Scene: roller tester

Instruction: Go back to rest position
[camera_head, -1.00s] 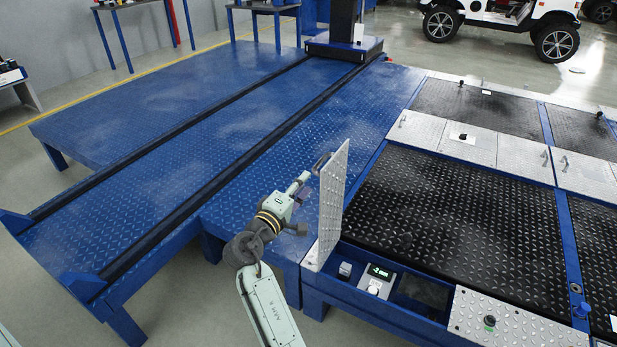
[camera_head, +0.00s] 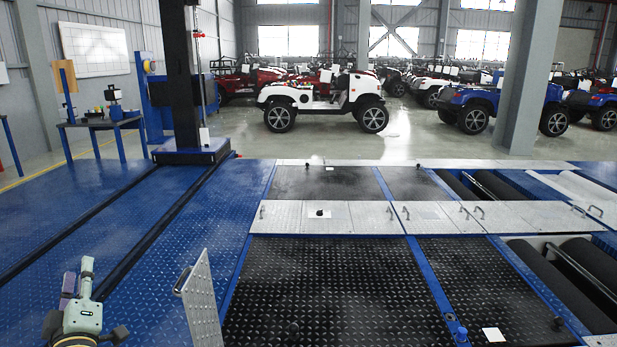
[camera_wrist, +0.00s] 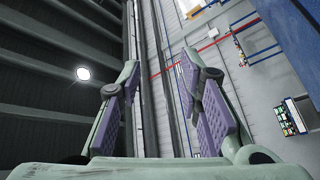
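My gripper (camera_head: 77,276) is at the lower left in the head view, pointing up above the blue platform and left of the raised metal cover, apart from it. In the wrist view, my gripper (camera_wrist: 158,78) shows two green fingers with purple pads, spread apart with nothing between them. The raised cover (camera_head: 203,300) is a diamond-plate flap standing upright, with a handle on its left face. Most of my arm is below the head view.
The blue platform (camera_head: 140,215) with dark rails lies left. Black floor plates (camera_head: 330,285) lie right, with open roller pits (camera_head: 570,255) farther right. A black column (camera_head: 180,80) stands at the back. A white vehicle (camera_head: 325,100) is parked behind.

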